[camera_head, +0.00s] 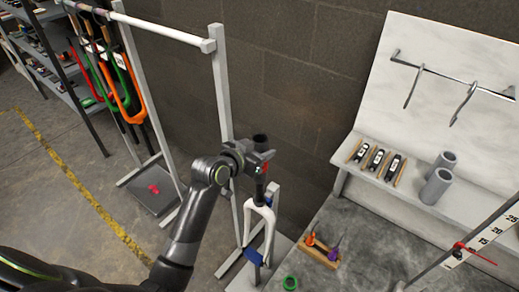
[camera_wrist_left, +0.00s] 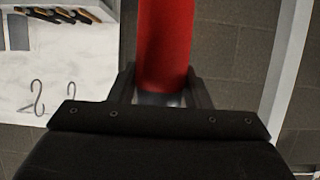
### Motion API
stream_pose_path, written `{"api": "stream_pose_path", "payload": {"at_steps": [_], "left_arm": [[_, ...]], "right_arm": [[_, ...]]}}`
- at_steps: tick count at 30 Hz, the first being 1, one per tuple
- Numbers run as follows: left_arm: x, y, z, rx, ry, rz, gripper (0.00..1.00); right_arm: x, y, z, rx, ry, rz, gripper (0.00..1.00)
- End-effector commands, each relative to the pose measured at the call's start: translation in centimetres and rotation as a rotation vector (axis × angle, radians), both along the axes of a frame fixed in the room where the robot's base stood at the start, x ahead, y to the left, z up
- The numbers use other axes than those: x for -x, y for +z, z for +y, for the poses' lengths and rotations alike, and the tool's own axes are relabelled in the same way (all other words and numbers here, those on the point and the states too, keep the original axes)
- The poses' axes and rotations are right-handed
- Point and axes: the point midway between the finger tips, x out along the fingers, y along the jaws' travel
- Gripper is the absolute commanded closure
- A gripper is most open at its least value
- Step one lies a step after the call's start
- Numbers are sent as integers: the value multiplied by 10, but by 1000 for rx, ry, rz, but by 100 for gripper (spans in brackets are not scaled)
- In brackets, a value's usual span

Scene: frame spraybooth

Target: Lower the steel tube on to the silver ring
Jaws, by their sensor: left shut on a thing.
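My left gripper (camera_head: 262,160) is shut on the steel tube above the white fork (camera_head: 258,225). In the left wrist view a short silver part of the steel tube (camera_wrist_left: 160,99) shows between the fingers of my left gripper (camera_wrist_left: 160,88), with a wide red section (camera_wrist_left: 165,42) adjoining it. The white fork stands upright below the gripper, with blue pieces on it. I cannot tell whether the tube touches the fork. I cannot make out the silver ring. My right gripper is out of view.
A white rack (camera_head: 219,85) stands close behind my left arm, with coloured forks (camera_head: 120,75) hanging at left. A wooden holder (camera_head: 320,252) and a green ring (camera_head: 290,283) lie on the grey bench at right. Grey cylinders (camera_head: 437,188) stand on the shelf.

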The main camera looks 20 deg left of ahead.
Motion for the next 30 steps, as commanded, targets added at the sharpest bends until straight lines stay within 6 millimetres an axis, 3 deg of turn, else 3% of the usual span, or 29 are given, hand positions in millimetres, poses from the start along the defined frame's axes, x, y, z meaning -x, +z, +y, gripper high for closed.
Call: {"api": "stream_pose_path", "payload": {"at_steps": [30], "left_arm": [[0,-35,0,1,0,-5,98]], "right_arm": [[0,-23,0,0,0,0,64]]}}
